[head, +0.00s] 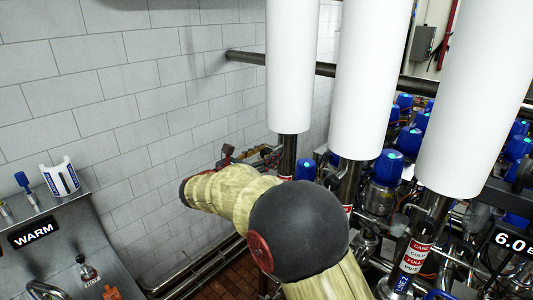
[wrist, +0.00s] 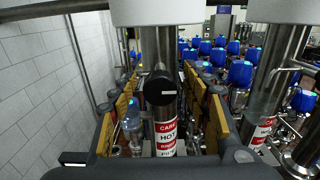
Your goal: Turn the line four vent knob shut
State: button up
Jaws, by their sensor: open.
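In the wrist view a round black knob (wrist: 160,88) with a short white mark, which looks about level, sits on the front of a steel pipe. No line number is readable on it, so I cannot tell if it is the line four vent knob. My gripper (wrist: 163,84) is open. Its yellow-padded fingers stand left and right of the knob and pipe, with a gap to the knob on both sides.
A red and white "HOT" label (wrist: 166,137) wraps the pipe below the knob. A white cylinder (wrist: 157,11) hangs above it. Blue-capped valves (wrist: 243,73) crowd the right and back. A tiled wall (wrist: 35,90) is at left. The head view shows a "WARM" panel (head: 34,233).

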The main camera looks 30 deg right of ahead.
jog(key=shift+c, duration=0.5)
jog(key=c, duration=1.1)
jog(key=shift+b, duration=0.4)
jog(key=m+b, duration=0.1)
jog(key=b, duration=0.1)
jog(key=m+b, duration=0.1)
jog(key=b, duration=0.1)
jog(key=shift+f+m, duration=0.3)
jog(key=shift+m, duration=0.1)
jog(key=m+b, duration=0.5)
jog(key=b, duration=0.3)
jog(key=shift+b, duration=0.35)
jog(key=m+b, duration=0.5)
jog(key=b, duration=0.2)
jog(key=shift+f+m+b, duration=0.1)
jog(key=shift+m+b, duration=0.3)
jog(key=m+b, duration=0.2)
jog(key=b, duration=0.1)
jog(key=shift+m+b, duration=0.3)
jog(key=shift+m, duration=0.1)
jog(key=shift+r+m+b, duration=0.2)
jog(key=shift+m+b, duration=0.5)
jog(key=shift+b, duration=0.1)
